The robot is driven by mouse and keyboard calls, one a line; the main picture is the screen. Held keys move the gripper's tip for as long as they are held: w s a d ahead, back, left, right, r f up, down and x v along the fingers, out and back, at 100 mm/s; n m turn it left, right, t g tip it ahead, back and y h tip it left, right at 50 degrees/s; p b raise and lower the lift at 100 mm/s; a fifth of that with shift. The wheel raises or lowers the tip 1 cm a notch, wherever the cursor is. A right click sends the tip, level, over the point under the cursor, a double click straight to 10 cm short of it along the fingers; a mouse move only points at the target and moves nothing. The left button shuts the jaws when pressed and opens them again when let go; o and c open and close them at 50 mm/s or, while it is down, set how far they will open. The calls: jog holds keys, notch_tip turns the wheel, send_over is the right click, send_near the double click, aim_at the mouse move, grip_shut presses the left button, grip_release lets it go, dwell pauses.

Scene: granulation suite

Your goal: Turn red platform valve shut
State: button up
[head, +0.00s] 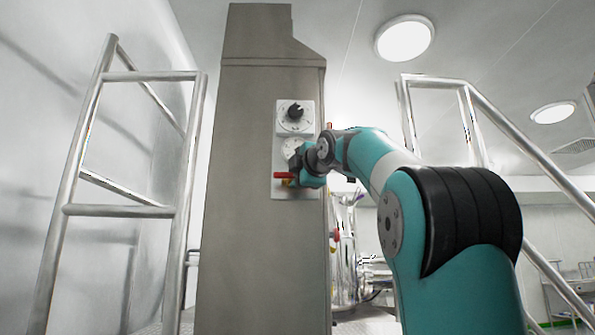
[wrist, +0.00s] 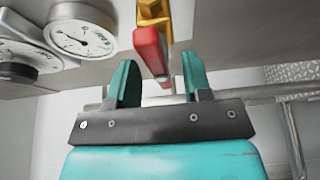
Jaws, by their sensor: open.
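The red valve handle (head: 284,175) shows in the head view on the white panel (head: 281,130) of a grey metal column, extending to the left. In the wrist view the red handle (wrist: 150,50) hangs from a yellow brass valve body (wrist: 154,14), its end between the tips of my open gripper (wrist: 158,80). The fingers stand on both sides of the handle with gaps; I see no clear contact. In the head view my gripper (head: 297,179) is at the valve, mostly hidden by my wrist.
A round gauge (wrist: 82,38) sits beside the valve, with a black knob (head: 295,111) above it on the panel. The grey column (head: 250,230) stands between metal railings at left (head: 75,170) and right (head: 530,140). Steel equipment (head: 348,250) stands behind, right of the column.

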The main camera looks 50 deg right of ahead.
jog(key=shift+w+d, duration=0.1)
jog(key=shift+w, duration=0.2)
grip_shut()
